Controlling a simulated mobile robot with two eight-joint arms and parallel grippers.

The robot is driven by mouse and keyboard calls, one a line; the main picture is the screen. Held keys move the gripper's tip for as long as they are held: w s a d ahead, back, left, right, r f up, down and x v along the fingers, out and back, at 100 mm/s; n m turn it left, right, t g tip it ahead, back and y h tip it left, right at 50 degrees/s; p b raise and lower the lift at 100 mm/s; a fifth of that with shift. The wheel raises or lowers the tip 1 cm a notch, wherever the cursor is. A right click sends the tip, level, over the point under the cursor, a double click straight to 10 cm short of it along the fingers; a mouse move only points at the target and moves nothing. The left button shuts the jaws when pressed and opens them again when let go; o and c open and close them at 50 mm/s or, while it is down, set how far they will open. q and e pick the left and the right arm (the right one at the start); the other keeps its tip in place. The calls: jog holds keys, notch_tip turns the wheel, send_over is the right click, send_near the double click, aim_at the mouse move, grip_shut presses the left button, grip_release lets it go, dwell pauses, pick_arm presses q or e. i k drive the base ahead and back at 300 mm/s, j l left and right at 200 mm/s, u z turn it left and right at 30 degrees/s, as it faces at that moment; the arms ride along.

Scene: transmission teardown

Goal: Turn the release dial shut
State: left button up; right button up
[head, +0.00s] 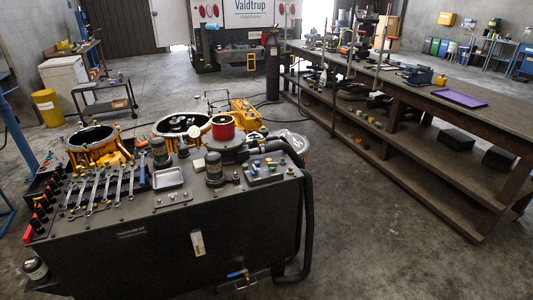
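I cannot pick out the release dial for certain. A dark hydraulic cabinet (150,255) stands in the foreground. On its top right is a panel (262,171) with several small coloured knobs, too small to tell apart. A brass valve with a blue lever (238,274) sits low on the cabinet's front. A red round part (223,127) stands near the back of the top. Neither of my grippers is in view.
Several wrenches (108,188) and a metal tray (168,178) lie on the cabinet top. Yellow transmission housings (98,147) stand behind it. A black hose (308,225) loops down its right side. A long workbench (455,112) runs along the right, with open floor between.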

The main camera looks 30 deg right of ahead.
aim_at(272, 165)
jog(key=i+l+u, duration=0.15)
jog(key=l, duration=0.25)
jog(key=i+l+u, duration=0.1)
jog(key=l, duration=0.35)
jog(key=i+l+u, duration=0.15)
jog(key=l, duration=0.25)
jog(key=i+l+u, duration=0.15)
jog(key=l, duration=0.35)
jog(key=i+l+u, duration=0.15)
jog(key=l, duration=0.3)
jog(key=i+l+u, duration=0.1)
jog(key=l, duration=0.4)
